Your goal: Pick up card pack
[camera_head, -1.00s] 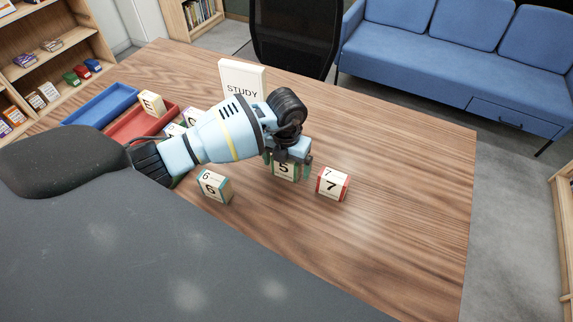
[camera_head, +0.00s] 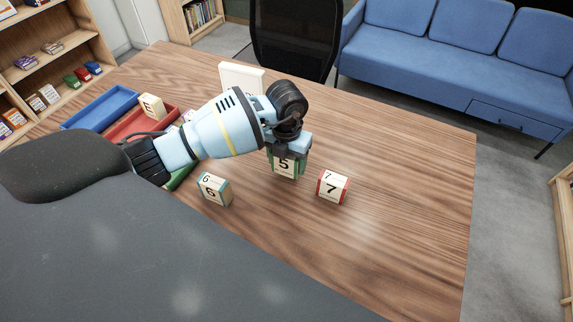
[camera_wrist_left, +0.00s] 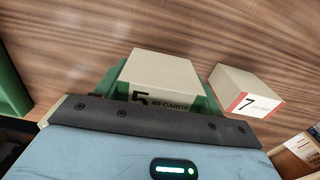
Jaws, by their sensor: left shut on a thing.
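The card pack marked 5 (camera_head: 284,169) is cream with green edges and stands upright at the middle of the table. My left gripper (camera_head: 287,155) comes down on it from above and is shut on it. In the left wrist view the same pack (camera_wrist_left: 163,72) sits between the green finger pads. Whether its base touches the table is hard to tell. A pack marked 6 (camera_head: 214,189) stands to its left and a pack marked 7 (camera_head: 332,187) to its right. The 7 pack also shows in the left wrist view (camera_wrist_left: 245,92). My right gripper is not in view.
A blue tray (camera_head: 84,121) and a red tray (camera_head: 116,137) lie at the table's left, with a cream pack (camera_head: 151,107) at the red one. A white sign (camera_head: 241,72) stands behind my arm. The table's right side is clear.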

